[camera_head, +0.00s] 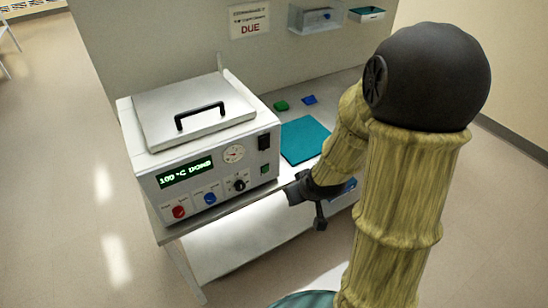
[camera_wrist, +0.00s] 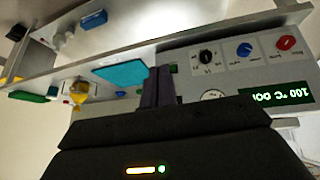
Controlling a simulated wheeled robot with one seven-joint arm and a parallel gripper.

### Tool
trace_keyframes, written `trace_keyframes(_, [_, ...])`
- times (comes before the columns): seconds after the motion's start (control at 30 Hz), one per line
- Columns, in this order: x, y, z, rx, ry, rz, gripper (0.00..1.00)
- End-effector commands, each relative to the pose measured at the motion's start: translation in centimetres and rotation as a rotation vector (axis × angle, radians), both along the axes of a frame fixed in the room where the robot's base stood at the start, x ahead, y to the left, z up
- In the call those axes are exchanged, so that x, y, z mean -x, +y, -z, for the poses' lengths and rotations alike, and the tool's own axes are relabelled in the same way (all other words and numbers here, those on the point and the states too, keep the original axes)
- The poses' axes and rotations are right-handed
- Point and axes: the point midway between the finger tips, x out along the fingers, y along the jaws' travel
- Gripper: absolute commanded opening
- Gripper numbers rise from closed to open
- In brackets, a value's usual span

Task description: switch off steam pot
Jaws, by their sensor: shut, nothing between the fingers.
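The steam pot (camera_head: 200,150) is a white box with a flat metal lid and black handle, on a bench at left. Its front has a lit green display (camera_head: 186,173), a red knob (camera_head: 179,212), a blue knob (camera_head: 210,199), a black dial (camera_head: 240,185), a gauge (camera_head: 233,153), a black switch (camera_head: 264,141) and a small green button (camera_head: 264,169). My gripper (camera_head: 293,193) is shut and empty, just right of the front panel. In the wrist view, which is upside down, its fingers (camera_wrist: 158,85) appear beside the green button (camera_wrist: 173,68). The black switch is hidden there.
A teal mat (camera_head: 304,140) lies on the bench right of the pot, with a green block (camera_head: 281,106) and a blue block (camera_head: 309,99) behind it. A partition (camera_head: 150,50) with a "DUE" sign (camera_head: 249,20) stands behind. The floor at left is clear.

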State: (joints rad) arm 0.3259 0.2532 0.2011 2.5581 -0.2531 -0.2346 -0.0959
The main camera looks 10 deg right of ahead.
Motion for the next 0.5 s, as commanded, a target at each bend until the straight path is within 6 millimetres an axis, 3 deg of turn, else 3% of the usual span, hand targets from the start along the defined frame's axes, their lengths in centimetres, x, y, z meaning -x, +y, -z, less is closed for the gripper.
trace_keyframes(0.03, [-0.9, -0.4, 1.7, -0.013, -0.046, -0.021, 0.0])
trace_keyframes(0.2, [-4.2, -0.7, 3.5, -0.083, -0.26, -0.11, 0.0])
trace_keyframes(0.37, [-6.3, -0.9, 3.6, -0.18, -0.496, -0.153, 0.0])
trace_keyframes(0.5, [-7.2, -1.5, 2.4, -0.25, -0.677, -0.155, 0.0])
